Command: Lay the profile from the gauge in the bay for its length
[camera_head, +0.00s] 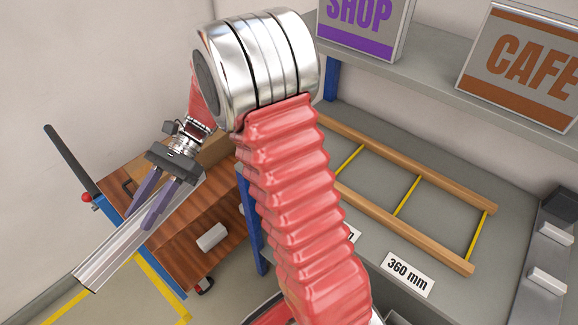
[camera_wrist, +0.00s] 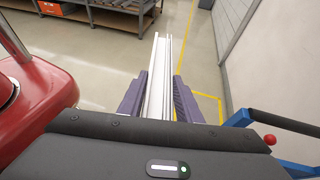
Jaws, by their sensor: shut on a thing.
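My gripper (camera_head: 140,220) is at the left in the head view, its purple fingers shut on a silver profile (camera_head: 103,262). The profile is held in the air, slanting from lower left to upper right. In the wrist view the profile (camera_wrist: 158,75) runs away from me between the fingers. The wooden rack (camera_head: 395,208) with yellow dividers forms the bays on the grey bench at the right, well apart from my gripper. The bays in view look empty. One label (camera_head: 408,274) reads 360 mm; another is mostly hidden by my red arm, which also covers the rack's left part.
A wood-topped trolley (camera_head: 195,245) with blue posts stands beyond my gripper, with a white block (camera_head: 212,237) on it. A shelf (camera_head: 420,70) carrying SHOP and CAFE signs hangs above the rack. A dark fixture with pale blocks (camera_head: 547,281) is at the right edge.

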